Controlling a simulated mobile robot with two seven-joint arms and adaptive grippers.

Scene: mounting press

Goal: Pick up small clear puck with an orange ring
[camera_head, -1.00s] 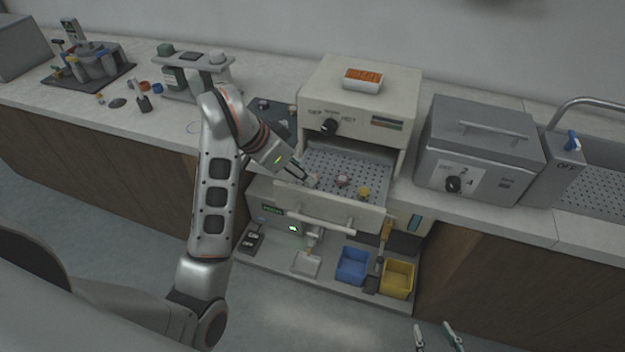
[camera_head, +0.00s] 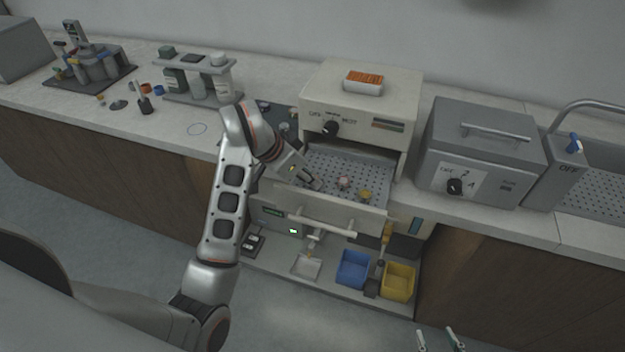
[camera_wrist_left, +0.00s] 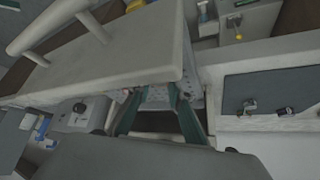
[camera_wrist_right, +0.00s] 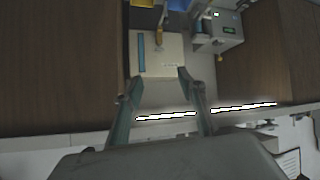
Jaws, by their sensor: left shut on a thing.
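My left gripper (camera_head: 314,185) reaches down into the left part of the perforated drawer tray (camera_head: 335,168) of the beige press. It is shut on a small pale thing at its fingertips, which fits the clear puck. Its orange ring cannot be made out, and the fingers mostly hide it. In the left wrist view the finger pair (camera_wrist_left: 156,98) is partly behind the drawer front. A pinkish puck (camera_head: 344,182) and a yellow-topped puck (camera_head: 365,195) stand in the tray to the right. My right gripper (camera_wrist_right: 163,100) is open and empty, away from the press; its fingertips show at the bottom of the head view (camera_head: 438,338).
The drawer front with its handle (camera_head: 322,226) borders the tray. The beige housing (camera_head: 360,100) rises behind it. A grey box (camera_head: 478,150) stands to the right. Blue (camera_head: 353,268) and yellow (camera_head: 398,281) bins sit on the shelf below.

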